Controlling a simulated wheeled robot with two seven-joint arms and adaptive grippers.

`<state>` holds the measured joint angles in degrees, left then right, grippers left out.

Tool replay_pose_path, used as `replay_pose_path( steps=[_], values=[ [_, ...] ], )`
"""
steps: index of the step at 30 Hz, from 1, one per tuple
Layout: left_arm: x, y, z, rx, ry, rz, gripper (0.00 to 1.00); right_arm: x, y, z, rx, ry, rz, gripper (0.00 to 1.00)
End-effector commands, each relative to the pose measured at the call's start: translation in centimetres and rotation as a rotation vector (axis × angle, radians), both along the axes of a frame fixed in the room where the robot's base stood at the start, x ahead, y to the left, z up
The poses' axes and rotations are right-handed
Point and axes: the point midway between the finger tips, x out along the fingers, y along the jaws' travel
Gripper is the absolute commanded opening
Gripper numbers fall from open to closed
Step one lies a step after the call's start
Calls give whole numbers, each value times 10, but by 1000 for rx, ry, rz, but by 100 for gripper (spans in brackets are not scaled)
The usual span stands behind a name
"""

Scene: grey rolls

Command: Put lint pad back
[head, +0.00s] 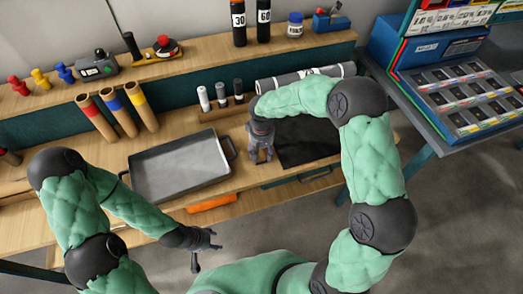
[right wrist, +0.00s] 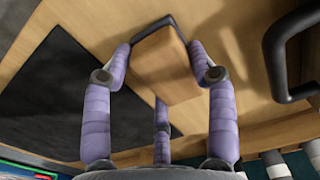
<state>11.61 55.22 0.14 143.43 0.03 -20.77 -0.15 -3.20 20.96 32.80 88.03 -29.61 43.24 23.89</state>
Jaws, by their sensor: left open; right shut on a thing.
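My right gripper (head: 262,152) points down at the bench between the grey tray and the black mat. In the right wrist view its purple-grey fingers (right wrist: 160,52) are shut on the sides of a tan block with a darker edge, which looks like the lint pad (right wrist: 165,68). My left gripper (head: 207,248) is open and empty, in front of the bench's front edge.
The grey tray (head: 134,178) with dark handles lies left of my right gripper. The black mat (head: 312,145) lies to the right. Behind are several upright small rolls (head: 203,98) and a long grey roll (head: 300,77). An orange handle (head: 212,203) shows at the bench front.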

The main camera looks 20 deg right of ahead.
Motion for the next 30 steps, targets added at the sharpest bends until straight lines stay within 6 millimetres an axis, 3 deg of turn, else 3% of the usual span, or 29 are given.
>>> replay_pose_path(
  steps=[1,3,17,30],
  values=[
    [0,0,-1,0,0,0,51,0,0,-1,0,0,0,66],
    [0,0,0,0,0,0,51,0,0,-1,0,1,0,81],
    [0,0,4,0,0,0,51,0,0,7,0,-1,0,81],
    [0,0,28,0,0,0,51,0,0,89,0,-2,0,81]
  ],
)
